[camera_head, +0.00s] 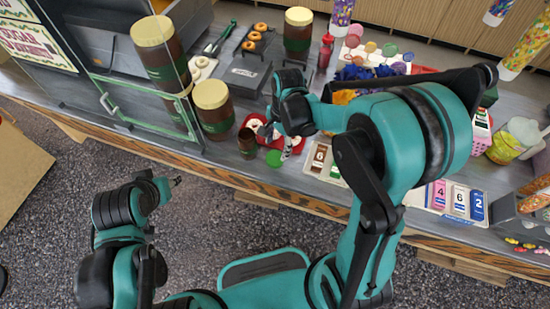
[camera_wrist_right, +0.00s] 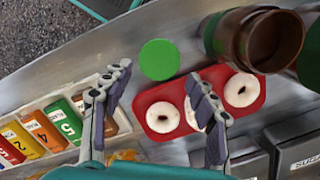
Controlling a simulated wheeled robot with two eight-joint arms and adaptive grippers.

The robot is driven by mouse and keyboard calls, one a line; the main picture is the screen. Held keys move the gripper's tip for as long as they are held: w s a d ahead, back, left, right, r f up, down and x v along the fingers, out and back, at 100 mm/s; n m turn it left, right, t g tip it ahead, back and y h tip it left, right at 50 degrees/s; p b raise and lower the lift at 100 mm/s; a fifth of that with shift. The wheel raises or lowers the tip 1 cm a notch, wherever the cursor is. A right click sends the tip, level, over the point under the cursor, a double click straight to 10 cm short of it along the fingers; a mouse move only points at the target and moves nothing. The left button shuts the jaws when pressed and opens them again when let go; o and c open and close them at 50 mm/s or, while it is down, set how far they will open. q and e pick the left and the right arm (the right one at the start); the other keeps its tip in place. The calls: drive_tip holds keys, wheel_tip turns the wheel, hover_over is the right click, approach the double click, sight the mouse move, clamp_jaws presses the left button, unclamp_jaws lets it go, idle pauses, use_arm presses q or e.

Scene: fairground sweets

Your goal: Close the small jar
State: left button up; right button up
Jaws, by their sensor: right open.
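The small jar (camera_head: 247,143) is brown and stands open near the table's front edge. In the right wrist view its open mouth faces the camera, and the jar (camera_wrist_right: 234,38) has a green band. A round green lid (camera_head: 274,158) lies flat on the table beside it and also shows in the right wrist view (camera_wrist_right: 159,60). My right gripper (camera_wrist_right: 160,80) is open and empty above the lid and the red tray; in the head view (camera_head: 283,138) its fingers are partly hidden by the hand. My left gripper (camera_head: 175,182) is off the table's front; its jaw state is unclear.
A red tray (camera_wrist_right: 157,93) with white ring sweets lies right beside the lid. Large brown jars with cream lids (camera_head: 211,95) stand behind the small jar. A number-card rack (camera_wrist_right: 33,133) is on the other side. Bare table lies in front.

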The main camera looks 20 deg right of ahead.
sight(275, 158)
drive_tip(key=f, duration=0.1)
drive_tip(key=f+b, duration=0.1)
drive_tip(key=f, duration=0.1)
drive_tip(key=f+b, duration=0.1)
drive_tip(key=f, duration=0.1)
drive_tip(key=shift+s+a+f, duration=0.1)
drive_tip(key=shift+s+a, duration=0.05)
drive_tip(key=shift+a, duration=0.15)
drive_tip(key=c, duration=0.4)
